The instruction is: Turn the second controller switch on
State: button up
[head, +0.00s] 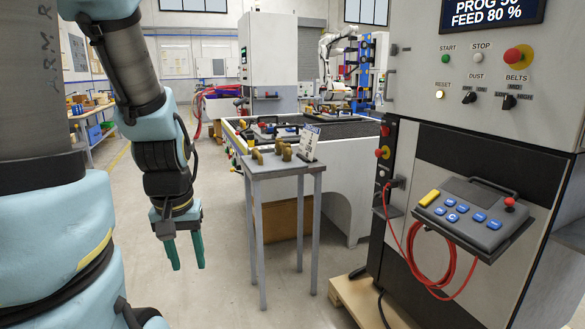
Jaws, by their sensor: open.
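The grey controller cabinet (470,180) stands at the right. Its upper panel carries two black switches in a row, the left switch (469,97) under the label DUST and the right switch (508,101) under the label BELTS. Their exact on or off positions are too small to tell. My gripper (188,268) hangs at left of centre, pointing down, with its two green fingers apart and nothing between them. It is well away from the cabinet, left of the small grey table (287,168).
A pendant (472,215) on a shelf juts out below, with a red cable (428,268) hanging. A wooden pallet (352,300) lies at the cabinet's foot.

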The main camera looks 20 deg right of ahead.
aim_at(385, 130)
jog(key=i+z, duration=0.1)
jog(key=i, duration=0.55)
jog(key=i+j+z, duration=0.1)
jog(key=i, duration=0.6)
jog(key=i+j, duration=0.2)
jog(key=i, duration=0.45)
jog(key=l+z, duration=0.05)
